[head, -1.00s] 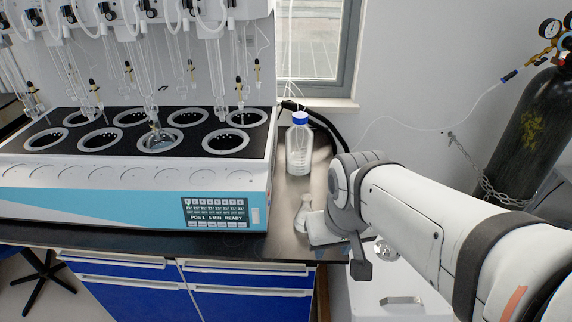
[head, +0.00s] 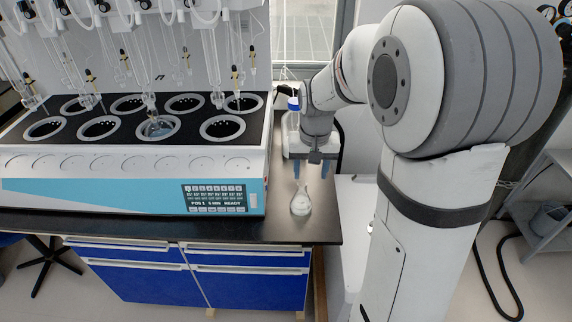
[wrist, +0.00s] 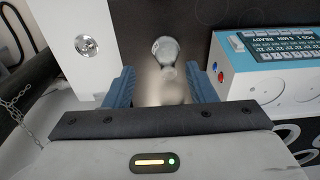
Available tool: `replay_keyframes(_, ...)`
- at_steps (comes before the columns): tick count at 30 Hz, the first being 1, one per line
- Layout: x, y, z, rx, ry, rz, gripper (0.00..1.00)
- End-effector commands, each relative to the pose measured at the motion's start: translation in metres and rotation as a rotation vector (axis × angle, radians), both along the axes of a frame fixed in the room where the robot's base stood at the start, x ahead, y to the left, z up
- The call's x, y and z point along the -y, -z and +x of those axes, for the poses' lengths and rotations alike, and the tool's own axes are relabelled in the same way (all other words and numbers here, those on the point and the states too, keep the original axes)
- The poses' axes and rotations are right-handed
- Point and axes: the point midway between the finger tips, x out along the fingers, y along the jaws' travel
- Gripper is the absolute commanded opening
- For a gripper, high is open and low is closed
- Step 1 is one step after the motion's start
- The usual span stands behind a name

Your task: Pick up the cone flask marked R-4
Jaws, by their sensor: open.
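A small clear cone flask (head: 301,204) stands upright on the dark bench top, right of the distiller, near the bench's front edge. No R-4 mark can be read on it. It also shows in the wrist view (wrist: 165,52), past the fingertips and roughly between their lines. My gripper (head: 311,175) is above and just behind the flask in the head view, pointing down. Its two blue fingers (wrist: 163,82) are wide apart in the wrist view, with nothing held between them.
The distiller (head: 130,165), with several round wells and glass tubes, stands close left of the flask. A bottle with a blue cap (head: 294,103) is behind, partly hidden by my gripper. The bench's right edge (head: 338,215) is near. Bare bench top lies in front of the flask.

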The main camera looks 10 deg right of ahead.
Motion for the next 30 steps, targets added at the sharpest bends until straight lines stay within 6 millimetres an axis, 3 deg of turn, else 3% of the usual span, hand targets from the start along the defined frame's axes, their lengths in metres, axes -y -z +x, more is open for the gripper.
replay_keyframes(4,-0.001,0.020,0.040,-0.040,0.036,0.002,0.51)
replay_keyframes(10,-0.002,0.045,0.069,-0.067,0.070,0.004,0.51)
replay_keyframes(23,-0.002,0.085,0.078,-0.080,0.081,0.004,0.51)
replay_keyframes(30,0.000,0.119,0.078,-0.080,0.081,0.004,0.51)
